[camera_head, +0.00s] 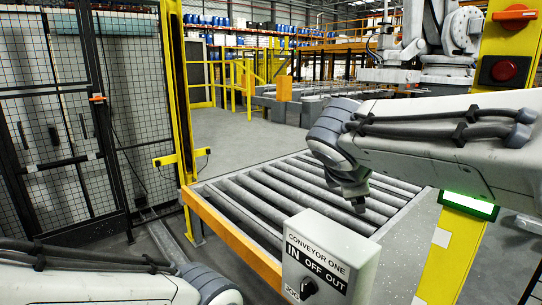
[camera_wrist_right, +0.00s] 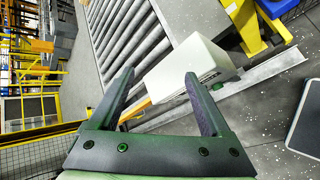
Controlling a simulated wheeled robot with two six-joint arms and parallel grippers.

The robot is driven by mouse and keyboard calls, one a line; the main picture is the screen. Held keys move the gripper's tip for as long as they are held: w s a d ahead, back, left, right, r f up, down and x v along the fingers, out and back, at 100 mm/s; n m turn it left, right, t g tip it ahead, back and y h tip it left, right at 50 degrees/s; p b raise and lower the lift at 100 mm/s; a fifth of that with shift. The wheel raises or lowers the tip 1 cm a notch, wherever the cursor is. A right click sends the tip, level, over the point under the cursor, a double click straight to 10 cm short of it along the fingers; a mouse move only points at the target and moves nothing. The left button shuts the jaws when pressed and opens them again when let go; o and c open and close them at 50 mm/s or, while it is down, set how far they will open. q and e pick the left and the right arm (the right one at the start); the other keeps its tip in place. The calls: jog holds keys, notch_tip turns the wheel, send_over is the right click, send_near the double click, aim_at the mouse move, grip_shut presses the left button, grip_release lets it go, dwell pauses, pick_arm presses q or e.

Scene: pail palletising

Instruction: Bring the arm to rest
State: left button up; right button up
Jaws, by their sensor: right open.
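My right arm (camera_head: 440,140) comes in from the right in the head view and reaches over the roller conveyor (camera_head: 300,195). Its gripper (camera_head: 358,200) points down above the rollers, small and dark there. In the right wrist view my right gripper (camera_wrist_right: 157,88) shows two fingers spread wide apart with nothing between them. The white control box (camera_wrist_right: 188,66) lies beyond the fingers in that view, apart from them. My left arm (camera_head: 110,285) shows at the bottom left of the head view; its gripper is out of frame.
A yellow post with a red button (camera_head: 503,70) stands at right. A mesh fence (camera_head: 50,110) stands at left. The conveyor's visible rollers are empty.

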jog(key=s+a+f+m+g+y+b, duration=0.1)
jog(key=s+a+f+m+g+y, duration=0.2)
jog(key=s+f, duration=0.9)
jog(key=s+a+f+m+g+y+b, duration=0.1)
jog(key=s+a+f+m+g+y, duration=0.1)
jog(key=s+a+f+m+g, duration=0.3)
jog(key=s+a+f+m, duration=0.1)
jog(key=s+a+f, duration=0.2)
jog(key=s+f, duration=0.4)
jog(key=shift+s+a+f+m+g+y, duration=0.25)
jog(key=shift+s+f+m+g+y, duration=0.15)
jog(key=shift+s, duration=0.2)
